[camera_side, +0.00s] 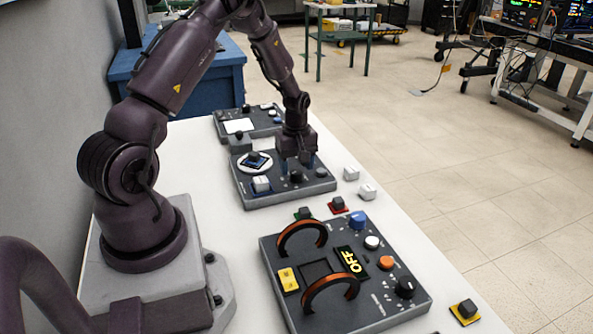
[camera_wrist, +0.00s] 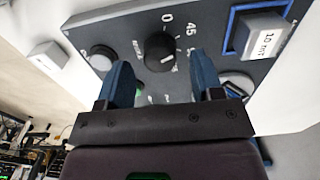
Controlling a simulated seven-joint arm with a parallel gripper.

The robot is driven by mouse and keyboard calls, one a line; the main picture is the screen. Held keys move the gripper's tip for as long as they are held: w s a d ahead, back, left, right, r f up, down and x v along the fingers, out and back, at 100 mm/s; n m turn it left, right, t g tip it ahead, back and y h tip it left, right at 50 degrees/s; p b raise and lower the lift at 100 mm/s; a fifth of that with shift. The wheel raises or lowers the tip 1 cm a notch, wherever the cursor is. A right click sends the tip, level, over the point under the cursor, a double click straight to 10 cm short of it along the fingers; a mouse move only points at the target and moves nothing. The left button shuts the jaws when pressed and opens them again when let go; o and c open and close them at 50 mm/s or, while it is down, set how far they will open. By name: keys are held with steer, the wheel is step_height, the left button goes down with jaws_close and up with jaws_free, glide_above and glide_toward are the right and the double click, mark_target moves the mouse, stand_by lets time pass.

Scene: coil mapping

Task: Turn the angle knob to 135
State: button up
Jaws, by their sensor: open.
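The angle knob (camera_wrist: 159,51) is a round black dial on the grey panel in the wrist view. The marks 0 and 45 are printed beside it; other marks are partly hidden or too blurred to read. My gripper (camera_wrist: 161,66) has its two blue fingers apart, one on each side of the knob, with nothing visibly held. I cannot tell whether they touch it, nor where its pointer lies. In the side view, my gripper (camera_side: 297,160) is pointed down over the middle panel (camera_side: 255,203), and its fingers partly hide the controls there.
On this panel are a round grey button (camera_wrist: 101,58) and a white block marked 10 mT (camera_wrist: 264,35) in a blue frame. A nearer panel with copper coils (camera_side: 335,283) reads OFF. Loose white blocks (camera_side: 367,191) lie to the right. Another panel (camera_side: 262,120) stands behind.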

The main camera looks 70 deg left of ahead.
steer(key=shift+f, duration=1.05)
steer(key=c, duration=0.9)
